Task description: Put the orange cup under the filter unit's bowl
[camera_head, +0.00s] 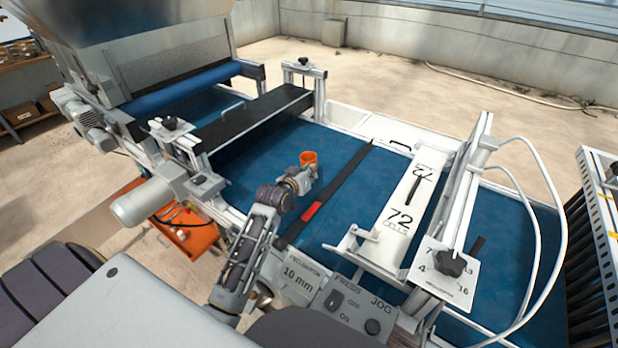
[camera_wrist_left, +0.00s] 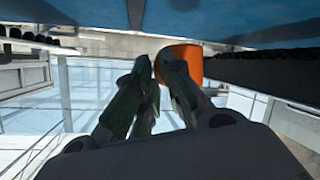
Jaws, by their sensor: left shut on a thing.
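The orange cup (camera_head: 309,158) is at the tip of my left gripper (camera_head: 301,175), over the blue belt in the head view. The gripper is shut on the cup, with its two fingers close together. In the left wrist view the cup (camera_wrist_left: 190,58) shows partly behind the right-hand finger of the left gripper (camera_wrist_left: 160,66). The fingers hide part of the cup there. I cannot make out the filter unit or its bowl in either view. My right gripper does not show.
The blue belt (camera_head: 340,143) runs across the machine. A black bar with a red part (camera_head: 311,211) crosses it right of the cup. A white plate marked 72 (camera_head: 400,220) stands farther right, a black crossbeam (camera_head: 252,118) to the left. An orange tray (camera_head: 195,240) is lower left.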

